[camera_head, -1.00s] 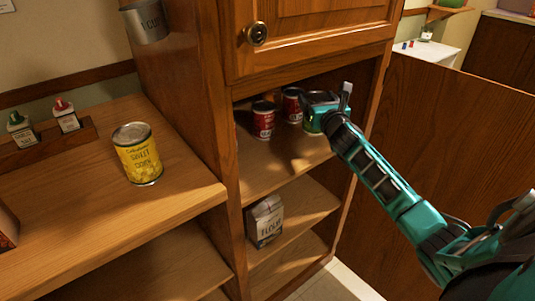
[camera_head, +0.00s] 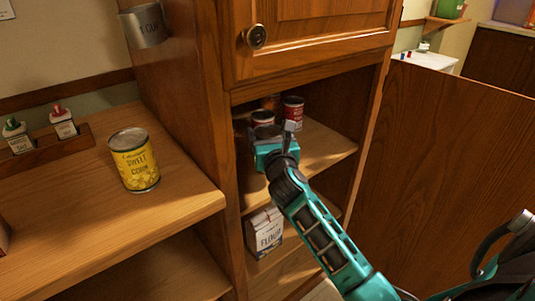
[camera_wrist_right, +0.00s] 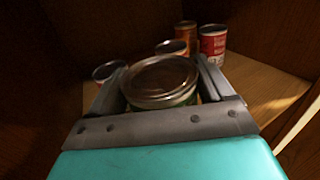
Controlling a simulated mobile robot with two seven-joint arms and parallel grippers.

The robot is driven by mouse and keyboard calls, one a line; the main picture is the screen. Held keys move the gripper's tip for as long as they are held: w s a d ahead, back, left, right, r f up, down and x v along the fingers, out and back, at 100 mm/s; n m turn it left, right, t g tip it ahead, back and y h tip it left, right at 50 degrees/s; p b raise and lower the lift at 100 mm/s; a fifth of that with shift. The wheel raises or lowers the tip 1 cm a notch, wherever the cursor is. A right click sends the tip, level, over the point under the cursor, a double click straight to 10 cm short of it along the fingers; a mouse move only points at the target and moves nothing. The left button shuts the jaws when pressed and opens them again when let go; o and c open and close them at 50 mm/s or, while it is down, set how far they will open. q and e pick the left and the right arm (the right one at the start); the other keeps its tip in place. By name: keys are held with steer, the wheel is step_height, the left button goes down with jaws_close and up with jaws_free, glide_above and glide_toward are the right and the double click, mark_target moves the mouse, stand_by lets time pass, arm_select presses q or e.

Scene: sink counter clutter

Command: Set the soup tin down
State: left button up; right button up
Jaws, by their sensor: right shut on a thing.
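My right gripper (camera_head: 271,135) reaches into the open shelf of the wooden cupboard, at its left side. In the right wrist view, the gripper (camera_wrist_right: 162,78) is shut around the soup tin (camera_wrist_right: 160,82), a tin with a silver lid and a strip of green label. The tin looks upright between the two fingers. In the head view the gripper hides it. I cannot tell whether its base touches the shelf (camera_head: 325,145). My left gripper is not in view.
A red tin (camera_head: 292,109) and an orange tin (camera_wrist_right: 186,36) stand behind the gripper. Other tin lids (camera_wrist_right: 172,47) (camera_wrist_right: 108,70) are close to the held tin. The shelf's right side is clear. A flour bag (camera_head: 265,232) stands below; a corn tin (camera_head: 134,160) is on the counter.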

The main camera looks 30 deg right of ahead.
step_height(320, 180, down, 4)
steer(key=shift+f+b, duration=0.1)
steer(key=shift+b, duration=1)
steer(key=shift+a+f, duration=0.25)
steer(key=shift+r, duration=0.15)
steer(key=o, duration=1.4)
steer(key=shift+f, duration=0.2)
steer(key=shift+o, duration=0.2)
steer(key=shift+r, duration=0.15)
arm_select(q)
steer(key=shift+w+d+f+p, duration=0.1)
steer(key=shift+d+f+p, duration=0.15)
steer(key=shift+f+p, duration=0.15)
arm_select(e)
steer(key=v, duration=1.2)
